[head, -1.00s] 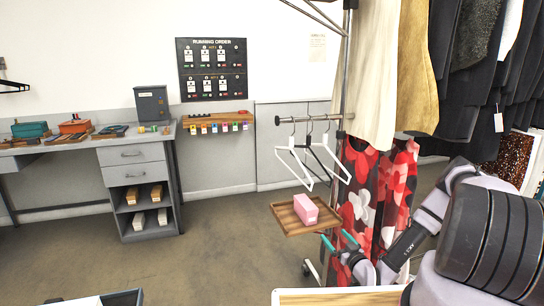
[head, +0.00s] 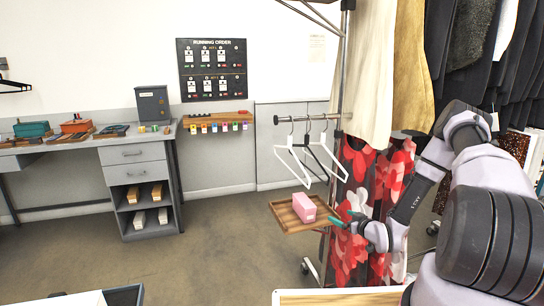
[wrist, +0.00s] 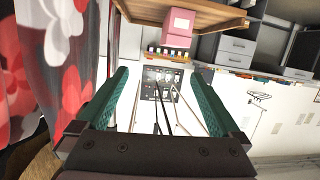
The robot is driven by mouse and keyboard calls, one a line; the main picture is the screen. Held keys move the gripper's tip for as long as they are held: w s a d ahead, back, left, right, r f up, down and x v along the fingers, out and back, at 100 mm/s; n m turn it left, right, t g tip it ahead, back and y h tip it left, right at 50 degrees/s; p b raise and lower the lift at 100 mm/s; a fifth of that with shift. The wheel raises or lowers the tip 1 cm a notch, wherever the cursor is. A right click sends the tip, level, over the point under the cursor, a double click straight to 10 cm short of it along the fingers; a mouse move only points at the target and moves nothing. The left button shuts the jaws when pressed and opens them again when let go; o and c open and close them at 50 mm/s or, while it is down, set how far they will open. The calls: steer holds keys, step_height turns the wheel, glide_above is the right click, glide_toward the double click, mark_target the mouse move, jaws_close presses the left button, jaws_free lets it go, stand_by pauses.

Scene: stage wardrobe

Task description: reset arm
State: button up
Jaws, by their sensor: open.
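My gripper (head: 344,220) is open and empty in the head view, just right of the wooden tray (head: 285,217) on the clothes rail. Its two green fingers also show in the wrist view (wrist: 152,95), spread apart with nothing between them. A pink box (head: 304,207) rests on the tray. In the wrist view the pink box (wrist: 179,27) and the tray's edge (wrist: 215,12) appear at the top, apart from the fingers. My arm reaches in from the right, in front of the red floral garment (head: 362,170).
White hangers (head: 290,155) hang from a short rail above the tray. Cream and yellow garments (head: 413,70) and dark clothes (head: 470,80) hang at the right. A grey desk (head: 135,152) stands at the left. The floor (head: 215,240) between desk and rail is clear.

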steer(key=w+d+r+m+g+h, duration=0.1)
steer(key=d+r+g+h, duration=0.15)
steer(key=r, duration=0.95)
steer(key=w+d+r+g+h, duration=0.1)
steer(key=d+r+h, duration=0.15)
steer(key=r, duration=0.95)
steer(key=s+r+m+g, duration=0.1)
steer(key=s+r+m, duration=0.1)
steer(key=s+r, duration=0.6)
steer(key=s+a+r+m, duration=0.2)
steer(key=s+r, duration=0.3)
steer(key=s, duration=0.4)
steer(key=s+a+r+m+g+y, duration=0.1)
steer(key=s+a+r+m, duration=0.1)
steer(key=s+r, duration=0.4)
steer(key=s+a+r+m+g, duration=0.1)
steer(key=s+a+r, duration=0.3)
steer(key=s, duration=0.8)
step_height(320, 180, up, 2)
steer(key=shift+s+r+m+y, duration=0.3)
steer(key=shift+s+m, duration=0.1)
steer(key=shift+m, duration=0.2)
